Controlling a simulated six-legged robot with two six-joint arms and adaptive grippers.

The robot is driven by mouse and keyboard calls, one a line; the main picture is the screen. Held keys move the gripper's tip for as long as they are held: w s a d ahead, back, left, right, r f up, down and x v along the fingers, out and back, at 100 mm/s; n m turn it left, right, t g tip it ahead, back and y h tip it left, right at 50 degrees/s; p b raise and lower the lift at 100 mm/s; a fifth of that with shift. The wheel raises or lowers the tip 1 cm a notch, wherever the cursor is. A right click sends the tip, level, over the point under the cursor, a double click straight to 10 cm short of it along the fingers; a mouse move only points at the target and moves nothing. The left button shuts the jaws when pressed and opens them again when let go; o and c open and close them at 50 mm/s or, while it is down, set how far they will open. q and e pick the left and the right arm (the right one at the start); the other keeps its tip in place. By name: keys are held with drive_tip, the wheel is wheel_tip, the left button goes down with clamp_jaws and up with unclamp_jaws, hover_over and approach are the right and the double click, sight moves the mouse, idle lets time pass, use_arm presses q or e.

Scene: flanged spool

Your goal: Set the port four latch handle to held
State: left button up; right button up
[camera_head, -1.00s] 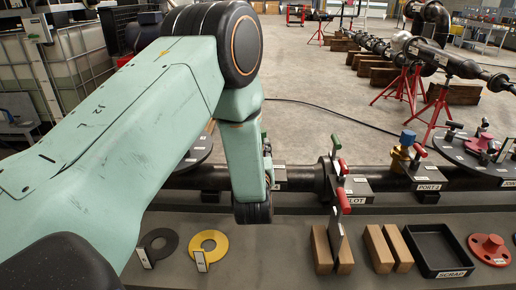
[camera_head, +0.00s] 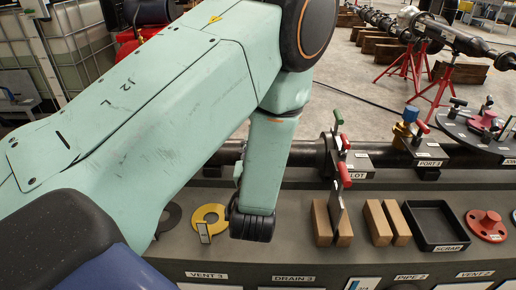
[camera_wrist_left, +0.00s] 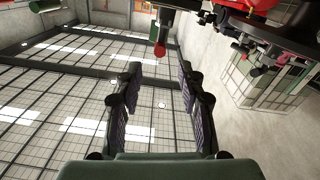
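My left arm crosses the head view from the left, its wrist (camera_head: 252,222) low in front of the dark pipe; the gripper's fingers are hidden there. In the left wrist view my left gripper (camera_wrist_left: 158,75) is open and empty, its two dark fingers well apart. A dark handle with a red tip (camera_wrist_left: 160,48) shows beyond the gap between the fingers, apart from them. In the head view, red-gripped handles (camera_head: 343,175) and a green-tipped handle (camera_head: 338,117) stand on a pipe fitting. No port four label can be read, so I cannot tell which handle is its latch. My right gripper is not in view.
On the bench are wooden blocks (camera_head: 322,224), a black scrap tray (camera_head: 408,210), a red flange (camera_head: 486,226) and a yellow ring (camera_head: 220,211). Labels line the bench front.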

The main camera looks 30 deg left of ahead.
use_arm(q)
drive_tip(key=shift+v, duration=1.2)
drive_tip(key=shift+w+f, duration=0.1)
